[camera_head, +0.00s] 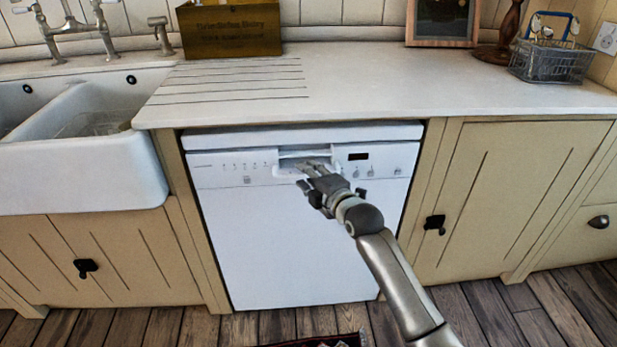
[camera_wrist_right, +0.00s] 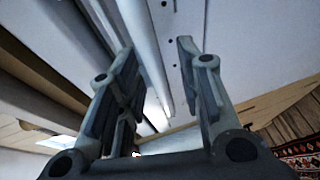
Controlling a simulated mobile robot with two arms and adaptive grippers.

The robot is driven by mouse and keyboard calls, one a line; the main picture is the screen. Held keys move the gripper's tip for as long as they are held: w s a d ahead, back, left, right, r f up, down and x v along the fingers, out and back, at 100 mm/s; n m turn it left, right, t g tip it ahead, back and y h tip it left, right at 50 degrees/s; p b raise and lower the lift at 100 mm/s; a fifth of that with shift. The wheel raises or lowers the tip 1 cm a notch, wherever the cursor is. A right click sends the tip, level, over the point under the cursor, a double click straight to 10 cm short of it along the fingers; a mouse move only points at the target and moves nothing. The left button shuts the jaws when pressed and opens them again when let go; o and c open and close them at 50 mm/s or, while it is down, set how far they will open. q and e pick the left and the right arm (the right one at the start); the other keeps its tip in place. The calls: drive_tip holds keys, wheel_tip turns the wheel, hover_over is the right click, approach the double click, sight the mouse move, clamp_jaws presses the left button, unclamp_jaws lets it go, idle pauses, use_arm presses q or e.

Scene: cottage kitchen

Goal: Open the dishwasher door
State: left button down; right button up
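The white dishwasher (camera_head: 290,245) stands under the counter, and its door is closed. Its handle recess (camera_head: 304,155) sits in the middle of the control panel near the top. My right gripper (camera_head: 312,168) is at this recess, with its fingers pointing into or just in front of it. In the right wrist view the two fingers (camera_wrist_right: 158,75) are apart, with the white front of the dishwasher (camera_wrist_right: 235,40) close ahead of them. I cannot tell whether the fingers touch the handle. My left gripper is not in view.
A double white sink (camera_head: 85,170) is at the left. The counter (camera_head: 400,80) above holds a wooden box (camera_head: 230,30) and a wire basket (camera_head: 552,60). A cabinet with a black latch (camera_head: 434,224) is to the right. A rug (camera_head: 325,341) lies on the wooden floor in front.

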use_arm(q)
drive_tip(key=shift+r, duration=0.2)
use_arm(e)
drive_tip(key=shift+w+a, duration=0.1)
drive_tip(key=shift+w, duration=0.1)
clamp_jaws()
